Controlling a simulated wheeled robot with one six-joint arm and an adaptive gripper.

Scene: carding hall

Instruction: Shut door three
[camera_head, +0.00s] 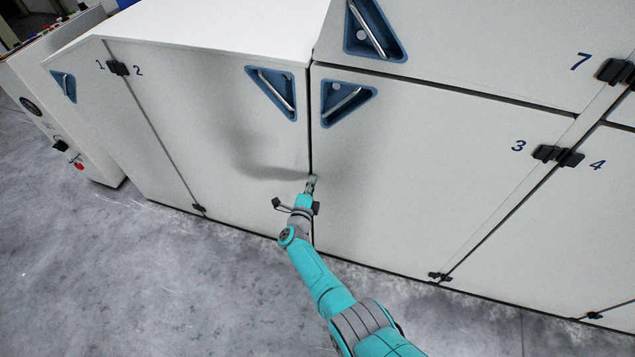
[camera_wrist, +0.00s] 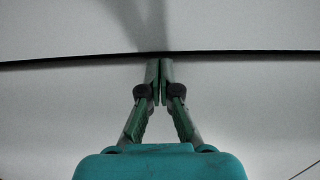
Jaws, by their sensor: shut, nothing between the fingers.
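Door three (camera_head: 430,170) is the large pale panel marked 3, with hinges on its right side and a blue triangular recessed handle (camera_head: 345,102) at its upper left. It looks flush, or nearly flush, with the machine front; a dark narrow gap runs along its left edge beside door two (camera_head: 205,130). My gripper (camera_head: 312,180) is at this gap, low on the door's left edge. In the wrist view my gripper (camera_wrist: 160,65) has its fingers together and empty, with the tips at the dark gap line. Whether the tips touch the panel I cannot tell.
Door seven (camera_head: 470,50) is above door three, and door four (camera_head: 580,220) is to its right. A control cabinet (camera_head: 65,110) with a red button stands at the far left. The grey floor (camera_head: 140,280) in front is clear.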

